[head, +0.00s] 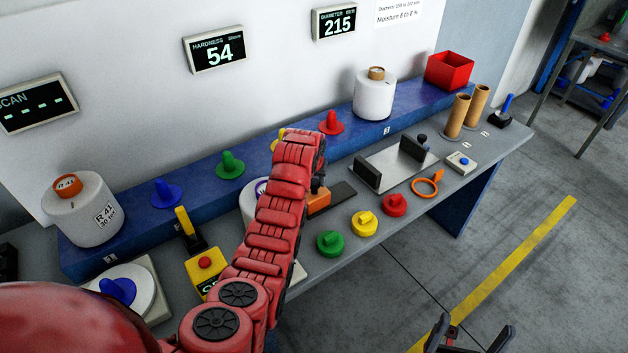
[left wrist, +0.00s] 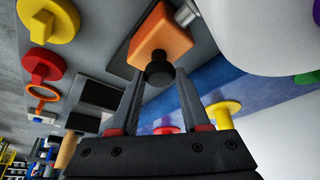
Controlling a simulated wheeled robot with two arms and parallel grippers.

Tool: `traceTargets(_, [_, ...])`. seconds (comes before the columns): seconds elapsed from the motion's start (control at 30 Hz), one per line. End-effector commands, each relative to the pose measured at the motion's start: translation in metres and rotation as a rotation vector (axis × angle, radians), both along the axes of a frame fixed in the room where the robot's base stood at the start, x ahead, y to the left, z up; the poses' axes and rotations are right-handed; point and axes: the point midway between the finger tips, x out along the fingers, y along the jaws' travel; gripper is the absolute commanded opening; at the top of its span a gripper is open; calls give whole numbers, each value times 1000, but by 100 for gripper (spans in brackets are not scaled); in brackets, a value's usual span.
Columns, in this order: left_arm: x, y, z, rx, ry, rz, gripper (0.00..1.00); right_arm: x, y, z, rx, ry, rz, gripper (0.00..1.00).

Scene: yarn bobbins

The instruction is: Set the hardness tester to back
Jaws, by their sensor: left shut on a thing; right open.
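The hardness tester is an orange block (head: 318,204) with a black knob, beside a dark rail (head: 342,193) on the bench. In the left wrist view the orange block (left wrist: 160,37) has a silver probe (left wrist: 187,13) pointing at a large white bobbin (left wrist: 265,35); I cannot tell whether they touch. My left gripper (left wrist: 161,76) is shut on the black knob (left wrist: 159,70). In the head view my red left arm hides most of this gripper and part of the white bobbin (head: 249,203). My right gripper (head: 471,328) is open and empty, beyond the bench's front edge.
The hardness display (head: 215,52) reads 54. Green (head: 330,243), yellow (head: 364,223) and red (head: 394,205) knobs and an orange ring (head: 427,185) lie along the front. A metal plate with black blocks (head: 395,165) stands to the right. A blue ledge (head: 345,139) runs behind.

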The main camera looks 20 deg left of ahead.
Motion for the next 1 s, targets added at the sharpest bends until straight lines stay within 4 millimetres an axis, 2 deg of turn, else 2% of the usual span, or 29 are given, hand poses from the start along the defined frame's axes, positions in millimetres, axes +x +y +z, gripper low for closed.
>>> traceTargets(0.57, [2, -1, -1, 0, -1, 0, 0, 0, 0, -3, 0, 0, 0, 100])
traceTargets(1.0, [39, -28, -3, -1, -8, 0, 0, 0, 0, -57, 0, 0, 0, 100])
